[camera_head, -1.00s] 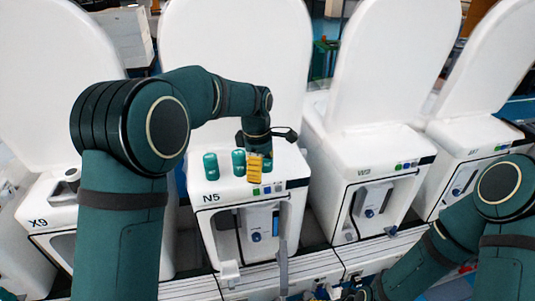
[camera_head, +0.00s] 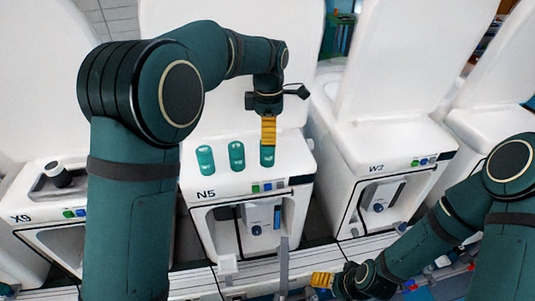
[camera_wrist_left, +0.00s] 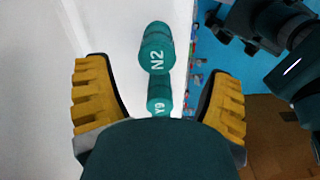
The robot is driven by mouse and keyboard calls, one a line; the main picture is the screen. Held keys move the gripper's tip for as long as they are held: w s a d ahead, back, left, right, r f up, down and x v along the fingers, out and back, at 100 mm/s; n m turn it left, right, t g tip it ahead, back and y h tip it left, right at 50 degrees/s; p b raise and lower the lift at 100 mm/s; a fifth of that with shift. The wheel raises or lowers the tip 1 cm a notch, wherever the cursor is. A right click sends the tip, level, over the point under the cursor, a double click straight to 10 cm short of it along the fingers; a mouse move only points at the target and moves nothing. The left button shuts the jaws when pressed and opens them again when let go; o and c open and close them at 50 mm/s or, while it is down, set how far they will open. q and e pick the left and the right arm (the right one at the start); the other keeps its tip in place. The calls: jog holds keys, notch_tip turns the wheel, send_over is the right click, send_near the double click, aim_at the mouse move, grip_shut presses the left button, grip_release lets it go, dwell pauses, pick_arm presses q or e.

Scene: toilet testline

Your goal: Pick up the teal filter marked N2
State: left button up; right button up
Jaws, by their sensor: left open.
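Three teal filters stand in a row on top of the white unit marked N5: a left one (camera_head: 205,160), a middle one (camera_head: 237,155) and a right one (camera_head: 267,155). Their markings are not readable in the head view. In the left wrist view the filter marked N2 (camera_wrist_left: 156,48) lies beyond another teal filter marked Y9 (camera_wrist_left: 159,104). My left gripper (camera_head: 268,140) has yellow fingers, open, just above the right filter, hiding part of its top. In the wrist view Y9 is between the fingers and N2 farther out. My right gripper (camera_head: 322,280) is low, at bottom centre.
The white N5 unit (camera_head: 225,187) has a raised lid behind the filters. A rail (camera_head: 200,284) runs along the front.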

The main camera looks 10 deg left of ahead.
aim_at(267, 153)
pick_arm(q)
notch_tip(267, 153, down, 6)
jog(key=shift+w+a+r+b, duration=0.1)
jog(key=shift+a+r+b, duration=0.1)
jog(key=shift+b, duration=0.2)
jog(key=shift+d, duration=0.1)
jog(key=c, duration=1.3)
